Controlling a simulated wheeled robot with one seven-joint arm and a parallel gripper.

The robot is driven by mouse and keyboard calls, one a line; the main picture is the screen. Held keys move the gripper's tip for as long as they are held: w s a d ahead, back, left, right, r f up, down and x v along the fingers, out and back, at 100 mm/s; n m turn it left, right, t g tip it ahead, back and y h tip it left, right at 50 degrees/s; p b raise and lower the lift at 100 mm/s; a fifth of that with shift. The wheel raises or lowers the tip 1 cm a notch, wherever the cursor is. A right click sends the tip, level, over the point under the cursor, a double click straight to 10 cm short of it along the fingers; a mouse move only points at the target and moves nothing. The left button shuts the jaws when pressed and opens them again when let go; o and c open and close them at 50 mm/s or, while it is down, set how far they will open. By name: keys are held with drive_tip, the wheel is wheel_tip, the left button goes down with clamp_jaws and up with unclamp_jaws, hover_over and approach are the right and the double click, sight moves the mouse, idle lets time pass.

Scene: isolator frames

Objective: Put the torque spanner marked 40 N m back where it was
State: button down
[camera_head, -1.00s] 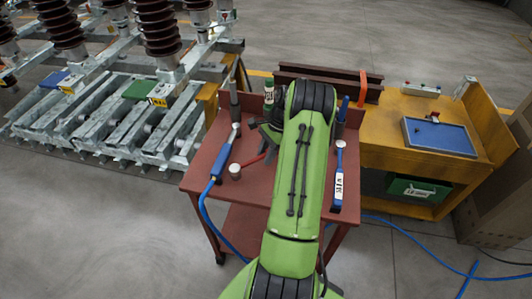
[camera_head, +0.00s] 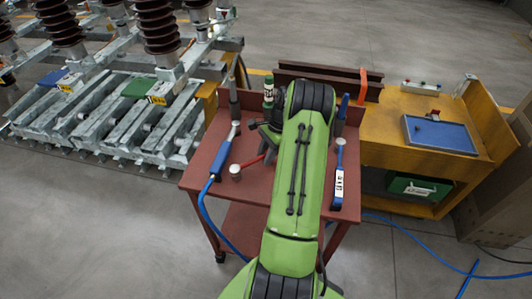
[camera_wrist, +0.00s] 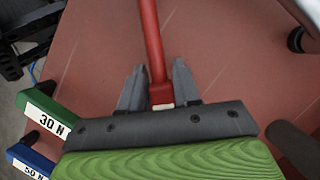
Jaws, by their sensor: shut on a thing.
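A red rod-shaped tool (camera_wrist: 151,40) lies between the two fingers of my gripper (camera_wrist: 157,82) in the wrist view. The fingers are shut on it, next to a pale band at its near end. No marking on it can be read. In the head view a thin red piece (camera_head: 251,161) shows beside my gripper, which my green arm mostly hides. A green handle marked 30 N (camera_wrist: 45,112) and a blue handle marked 50 N (camera_wrist: 28,162) show at the left of the wrist view. No 40 N m marking is readable.
The dark red trolley top (camera_head: 205,170) carries a blue tool with a cable (camera_head: 222,160), a small pale cylinder (camera_head: 235,172) and a blue labelled tool (camera_head: 339,180) at right. A yellow bench (camera_head: 400,160) stands at right. Insulator frames (camera_head: 120,120) stand at left.

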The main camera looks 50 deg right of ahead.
drive_tip(key=shift+f, duration=0.1)
drive_tip(key=c, duration=0.7)
unclamp_jaws()
drive_tip(key=p+v, duration=0.4)
drive_tip(key=v, duration=1.1)
drive_tip(key=shift+s+d+r+p, duration=0.1)
drive_tip(key=shift+d+r+p, duration=0.05)
drive_tip(key=shift+r+p, duration=0.25)
